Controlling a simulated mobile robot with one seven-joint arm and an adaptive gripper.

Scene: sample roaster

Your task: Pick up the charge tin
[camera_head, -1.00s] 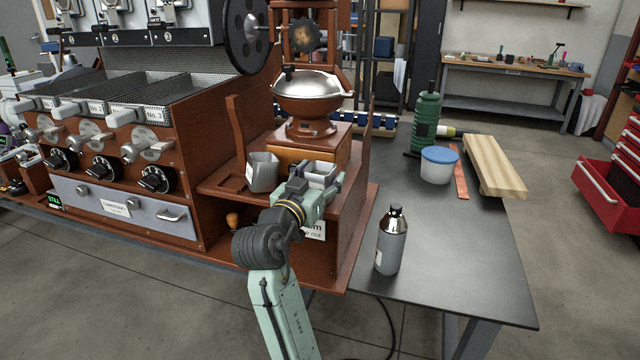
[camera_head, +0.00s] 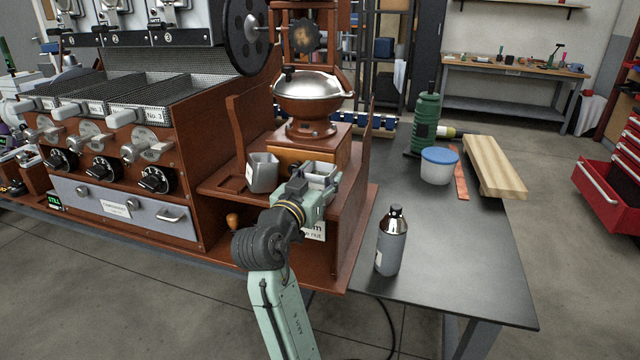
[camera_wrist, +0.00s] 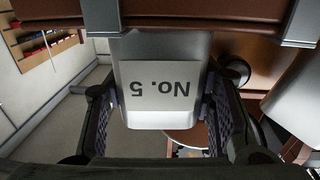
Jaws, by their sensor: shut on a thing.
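The charge tin appears to be the grey metal tin labelled "No. 5" (camera_wrist: 165,85), upside down in the wrist view. My gripper (camera_wrist: 160,120) has a dark pad on each side of it and is shut on it. In the head view, my gripper (camera_head: 312,190) is at the front of the wooden grinder stand, largely hiding the tin (camera_head: 324,170). I cannot tell whether the tin is clear of the ledge. A second grey tin (camera_head: 263,172) stands just left of it on the ledge.
The wooden grinder (camera_head: 312,125) rises right behind my gripper. The roaster with its drawer (camera_head: 125,207) is at left.

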